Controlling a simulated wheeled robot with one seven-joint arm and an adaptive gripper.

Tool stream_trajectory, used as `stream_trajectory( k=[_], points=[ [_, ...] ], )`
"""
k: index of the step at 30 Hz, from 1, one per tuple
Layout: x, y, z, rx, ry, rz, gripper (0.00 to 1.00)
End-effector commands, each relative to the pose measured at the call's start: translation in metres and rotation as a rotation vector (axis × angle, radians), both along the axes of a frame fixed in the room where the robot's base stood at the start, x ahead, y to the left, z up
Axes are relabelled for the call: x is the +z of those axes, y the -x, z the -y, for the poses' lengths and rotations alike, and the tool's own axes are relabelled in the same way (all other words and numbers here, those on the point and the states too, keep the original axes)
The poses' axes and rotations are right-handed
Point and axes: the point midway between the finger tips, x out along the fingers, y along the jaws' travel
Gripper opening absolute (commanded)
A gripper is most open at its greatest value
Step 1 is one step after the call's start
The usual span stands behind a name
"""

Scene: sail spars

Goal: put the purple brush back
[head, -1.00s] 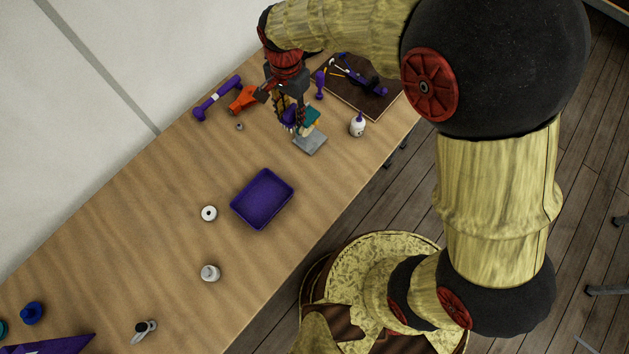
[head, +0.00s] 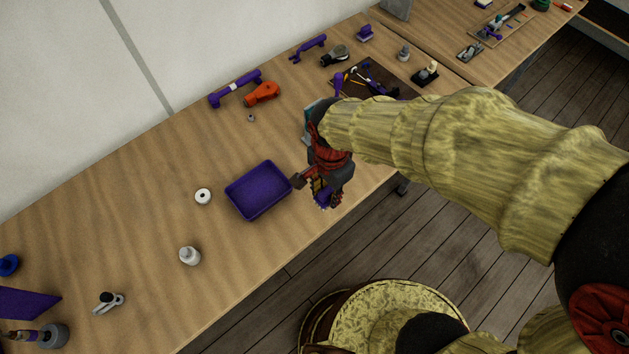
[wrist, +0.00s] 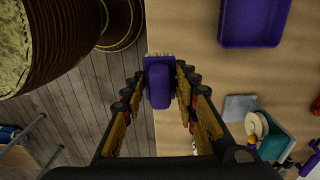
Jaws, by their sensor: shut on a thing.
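My gripper (head: 324,196) is shut on the purple brush (wrist: 158,84), close to the table's front edge and right of the purple tray. In the wrist view the brush body lies between the finger pads (wrist: 157,100), with pale bristles at its far end. In the head view only a small purple part of the brush (head: 325,197) shows among the fingers. The purple tray (head: 258,190) looks empty; its near corner also shows in the wrist view (wrist: 252,38).
A teal piece (wrist: 277,148) beside a grey plate (wrist: 238,106) is partly hidden behind my gripper in the head view.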

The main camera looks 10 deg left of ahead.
Motion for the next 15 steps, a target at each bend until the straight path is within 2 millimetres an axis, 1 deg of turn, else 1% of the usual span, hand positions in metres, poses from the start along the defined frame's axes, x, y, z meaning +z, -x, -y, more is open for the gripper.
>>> stream_trajectory(
  k=[1,9,12,15],
  points=[
    [-0.007,-0.01,-0.005,-0.001,0.001,-0.002,0.02],
    [-0.033,-0.06,-0.031,-0.001,0.002,-0.003,0.02],
    [-0.054,-0.072,-0.037,-0.001,0.002,-0.003,0.02],
    [-0.068,-0.083,-0.043,0.0,0.002,-0.003,0.02]
  ],
)
